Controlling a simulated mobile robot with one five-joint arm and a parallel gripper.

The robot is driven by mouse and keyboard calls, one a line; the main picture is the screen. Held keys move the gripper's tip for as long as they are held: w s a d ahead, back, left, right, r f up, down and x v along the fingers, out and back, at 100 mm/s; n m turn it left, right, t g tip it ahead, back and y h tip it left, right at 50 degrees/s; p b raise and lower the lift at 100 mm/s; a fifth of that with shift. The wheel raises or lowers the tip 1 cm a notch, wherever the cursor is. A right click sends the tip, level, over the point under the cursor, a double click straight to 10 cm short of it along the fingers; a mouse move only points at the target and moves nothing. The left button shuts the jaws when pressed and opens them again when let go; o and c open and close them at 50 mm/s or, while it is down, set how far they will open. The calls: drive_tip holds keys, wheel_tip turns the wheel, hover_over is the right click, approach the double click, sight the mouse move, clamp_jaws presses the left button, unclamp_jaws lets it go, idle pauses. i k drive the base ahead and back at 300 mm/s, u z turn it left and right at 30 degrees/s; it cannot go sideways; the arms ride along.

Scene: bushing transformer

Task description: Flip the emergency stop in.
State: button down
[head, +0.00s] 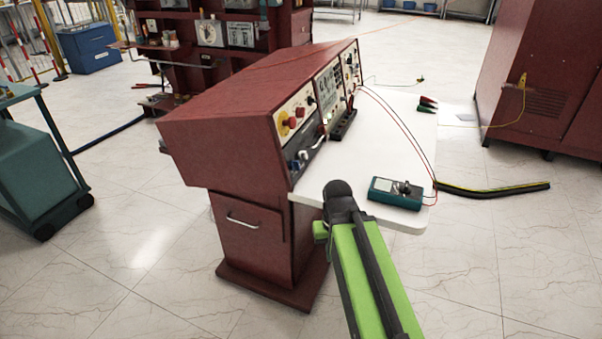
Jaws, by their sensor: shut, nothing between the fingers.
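The emergency stop (291,122) shows as a small red knob with yellow beside it, on the near end of the slanted console panel (276,119). At this size I cannot tell whether it is pressed in or out. My green and black arm reaches up from the bottom of the head view, and its dark upper joint is over the near edge of the console's white tabletop. My gripper is not visible; the arm seems to end in view at that joint, below and right of the emergency stop.
The dark red console (215,125) has a white tabletop (385,135) on its right. A teal multimeter (396,193) with red leads lies near its front corner. A teal cart (35,160) stands left; open floor lies between.

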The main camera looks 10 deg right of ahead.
sight(291, 122)
drive_tip(key=z, duration=0.75)
drive_tip(key=k, duration=0.1)
drive_tip(key=u, duration=3.1)
drive_tip(key=k, duration=0.85)
drive_tip(key=z, duration=0.95)
drive_tip(key=i, duration=1)
drive_tip(key=u, duration=0.1)
